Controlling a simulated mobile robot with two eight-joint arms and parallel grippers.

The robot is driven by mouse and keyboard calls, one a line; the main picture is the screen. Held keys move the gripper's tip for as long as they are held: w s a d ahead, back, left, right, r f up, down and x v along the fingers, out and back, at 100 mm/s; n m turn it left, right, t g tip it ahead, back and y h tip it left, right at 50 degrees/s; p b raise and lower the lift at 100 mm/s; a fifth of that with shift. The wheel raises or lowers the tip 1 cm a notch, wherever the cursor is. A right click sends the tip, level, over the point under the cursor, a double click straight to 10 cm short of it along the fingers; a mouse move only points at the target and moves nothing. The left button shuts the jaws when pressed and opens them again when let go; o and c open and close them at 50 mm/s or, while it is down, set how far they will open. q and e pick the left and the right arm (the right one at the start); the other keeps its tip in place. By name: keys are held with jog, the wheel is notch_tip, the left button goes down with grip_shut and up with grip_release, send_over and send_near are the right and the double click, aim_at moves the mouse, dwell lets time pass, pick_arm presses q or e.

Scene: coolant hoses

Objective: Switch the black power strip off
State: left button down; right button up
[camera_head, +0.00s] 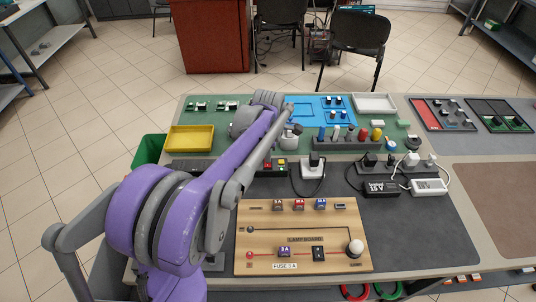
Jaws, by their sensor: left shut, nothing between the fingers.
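The black power strip (184,165) lies as a long dark bar along the back of the dark grey mat. My left arm crosses in front of it and hides its middle. Small red and green parts (275,163) show near its right end; the switch's position is too small to tell. My left gripper (289,143) is shut and empty, pointing down just behind that right end. I cannot tell whether it touches anything. My right gripper is not in view.
A white socket with a black plug (313,165) stands right of the strip. Black and white power bricks (429,187) with cables lie further right. A wooden lamp board (305,222) fills the front. A yellow tray (190,139) and a row of coloured connectors (350,134) stand behind.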

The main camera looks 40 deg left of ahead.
pick_arm(q)
jog(key=shift+f, duration=0.3)
jog(key=shift+w+f+b, duration=0.1)
jog(key=shift+b, duration=0.2)
jog(key=shift+g, duration=0.3)
jog(key=shift+w+a+f+h, duration=0.1)
jog(key=shift+f+h, duration=0.05)
jog(key=shift+h, duration=0.15)
